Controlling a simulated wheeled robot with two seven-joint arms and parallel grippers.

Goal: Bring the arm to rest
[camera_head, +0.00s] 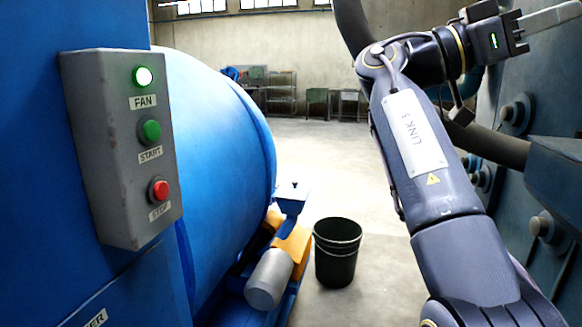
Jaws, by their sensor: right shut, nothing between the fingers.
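My right arm (430,170) rises from the lower right and bends at the top, its forearm turned to the right. My right gripper (552,18) is at the top right corner, pointing right, with its fingers shut and nothing held. It is close to the dark blue-grey machine at the right and touches no object that I can see. My left gripper is not in view.
A grey control box (120,205) on the blue machine at left has a lit green FAN lamp (144,77), green START button (150,131) and red STOP button (158,191). A black bucket (336,262) stands on the floor.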

